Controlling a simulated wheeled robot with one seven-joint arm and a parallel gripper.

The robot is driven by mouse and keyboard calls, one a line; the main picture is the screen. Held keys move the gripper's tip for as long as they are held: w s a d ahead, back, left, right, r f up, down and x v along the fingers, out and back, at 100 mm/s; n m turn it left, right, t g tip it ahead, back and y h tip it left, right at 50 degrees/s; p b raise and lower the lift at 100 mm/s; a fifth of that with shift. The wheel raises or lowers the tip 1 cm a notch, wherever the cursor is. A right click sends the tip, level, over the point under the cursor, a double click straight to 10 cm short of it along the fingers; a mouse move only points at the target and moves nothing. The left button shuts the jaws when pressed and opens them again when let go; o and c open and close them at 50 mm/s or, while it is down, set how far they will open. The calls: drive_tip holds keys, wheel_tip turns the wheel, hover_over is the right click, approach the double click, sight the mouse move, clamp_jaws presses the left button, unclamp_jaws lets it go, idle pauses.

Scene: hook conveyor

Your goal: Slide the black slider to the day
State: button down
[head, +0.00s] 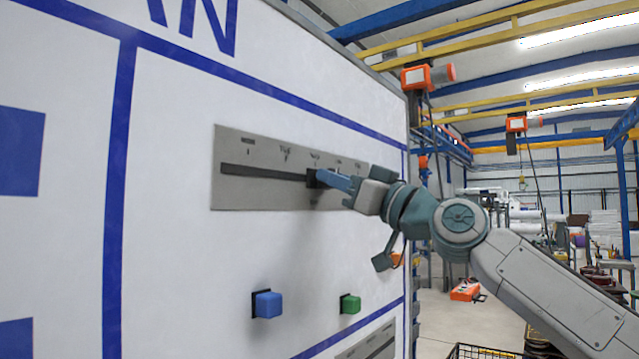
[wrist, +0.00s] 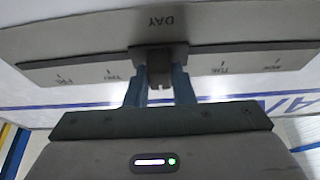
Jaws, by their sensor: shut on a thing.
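A grey slider plate (head: 250,195) is fixed on the white board, with a dark slot (head: 262,172) along it. Small day marks stand above the slot: MON at the left, then TUE and WED in the head view. The wrist view shows the plate (wrist: 80,73) upside down, with FRI, THU, TUE, MON and the word DAY. The black slider (head: 312,179) sits at about the third mark, WED. The wrist view shows the slider (wrist: 160,70) between my fingers. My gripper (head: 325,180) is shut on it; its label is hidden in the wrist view.
A blue block-like knob (head: 268,304) and a green one (head: 350,304) stick out of the board below the plate. Another grey plate (head: 372,345) shows at the bottom edge. The board ends right of my gripper, with an open hall beyond.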

drive_tip(key=shift+f, duration=0.1)
drive_tip(key=c, duration=1.2)
unclamp_jaws()
drive_tip(key=shift+s+a, duration=0.1)
drive_tip(key=shift+s, duration=0.05)
drive_tip(key=shift+c, duration=0.2)
drive_tip(key=shift+a, duration=0.1)
drive_tip(key=b+v, duration=0.5)
drive_tip(key=v, duration=0.8)
drive_tip(key=shift+s+d+f+b, duration=0.2)
drive_tip(key=shift+d+b, duration=0.1)
drive_tip(key=shift+b, duration=0.05)
